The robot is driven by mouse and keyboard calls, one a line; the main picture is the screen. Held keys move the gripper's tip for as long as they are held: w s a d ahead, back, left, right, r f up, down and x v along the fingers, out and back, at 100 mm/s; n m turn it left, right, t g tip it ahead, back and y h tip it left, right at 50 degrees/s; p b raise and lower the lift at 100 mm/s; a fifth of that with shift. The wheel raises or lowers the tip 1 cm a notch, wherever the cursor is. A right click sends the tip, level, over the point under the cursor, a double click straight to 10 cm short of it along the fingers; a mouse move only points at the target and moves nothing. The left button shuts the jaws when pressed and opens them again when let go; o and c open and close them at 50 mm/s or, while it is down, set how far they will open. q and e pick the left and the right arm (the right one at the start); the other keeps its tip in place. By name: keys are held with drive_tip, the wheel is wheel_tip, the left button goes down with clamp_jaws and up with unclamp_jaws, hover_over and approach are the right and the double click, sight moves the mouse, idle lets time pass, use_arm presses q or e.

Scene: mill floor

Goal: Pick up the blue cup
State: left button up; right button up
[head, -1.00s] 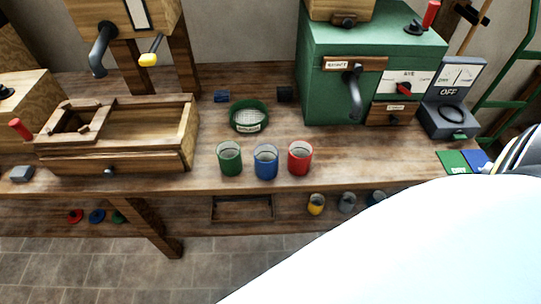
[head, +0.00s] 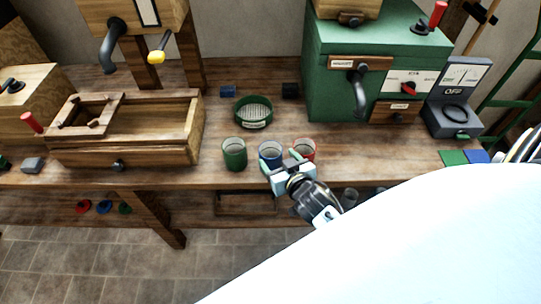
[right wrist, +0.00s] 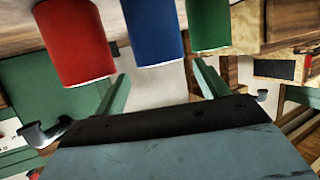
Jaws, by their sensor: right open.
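The blue cup (head: 270,150) stands upright on the workbench between the green cup (head: 234,154) and the red cup (head: 305,149). My right gripper (head: 283,160) is open at the front of the blue cup and hides part of it and of the red cup. In the right wrist view the blue cup (right wrist: 153,30) is lined up with the gap between the two green fingers (right wrist: 157,80). I cannot tell whether the fingertips are beside it or just short of it. My left gripper is not in view.
A round green sieve (head: 254,112) stands behind the cups. A wooden tray box (head: 180,142) is at left, and a green machine (head: 335,85) at back right. Bare bench top (head: 345,150) lies right of the red cup. A lower shelf is under the bench.

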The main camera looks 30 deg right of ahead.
sight(266, 146)
drive_tip(key=shift+f+b+x, duration=0.15)
drive_tip(key=shift+b+x, duration=0.05)
drive_tip(key=shift+x, duration=1.5)
drive_tip(key=shift+f+b+x, duration=0.15)
drive_tip(key=shift+f+x, duration=0.05)
drive_tip(key=shift+x, duration=1.45)
drive_tip(key=shift+s, duration=0.15)
drive_tip(key=shift+c, duration=0.4)
drive_tip(key=c, duration=1.1)
